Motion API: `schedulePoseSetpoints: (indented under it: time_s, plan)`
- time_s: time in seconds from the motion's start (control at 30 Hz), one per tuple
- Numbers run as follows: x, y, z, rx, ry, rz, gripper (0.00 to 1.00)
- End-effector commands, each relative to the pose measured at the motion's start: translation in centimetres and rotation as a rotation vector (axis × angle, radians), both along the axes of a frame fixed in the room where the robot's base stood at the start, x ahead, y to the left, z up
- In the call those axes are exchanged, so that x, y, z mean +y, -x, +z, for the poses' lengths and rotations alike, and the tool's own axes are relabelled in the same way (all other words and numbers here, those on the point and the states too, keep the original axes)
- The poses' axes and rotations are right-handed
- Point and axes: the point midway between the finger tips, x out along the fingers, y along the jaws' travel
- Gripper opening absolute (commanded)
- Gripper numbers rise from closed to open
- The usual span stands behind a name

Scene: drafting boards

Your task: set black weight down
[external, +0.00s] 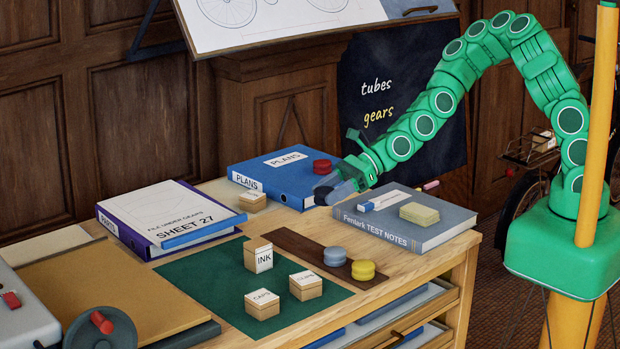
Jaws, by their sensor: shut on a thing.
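My gripper (329,189), at the end of the green arm, is shut over the right end of the blue PLANS binder. The black weight (321,198) shows as a small dark patch between the fingertips, mostly hidden by them. It is held close to the binder's right edge, beside the grey Penlark TEST NOTES book. I cannot tell whether the weight touches the surface below. A red weight (322,167) lies on the blue PLANS binder (262,176), just behind my gripper.
A blue-grey weight (335,256) sits on a dark brown strip, with a yellow weight (363,270) beside it. Small labelled boxes stand on the green mat (205,290). The TEST NOTES book (400,236) carries a yellowish pad. A purple binder (150,205) lies left.

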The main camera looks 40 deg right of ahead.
Motion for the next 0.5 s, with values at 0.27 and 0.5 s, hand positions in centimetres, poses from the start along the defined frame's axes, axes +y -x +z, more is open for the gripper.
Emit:
schedulePoseSetpoints:
  time_s: [0.27,0.5]
  plan:
    - [-3.1,0.7,1.7,-0.007,-0.01,-0.001,0.02]
    - [-4.1,1.2,2.2,-0.01,-0.009,0.004,0.02]
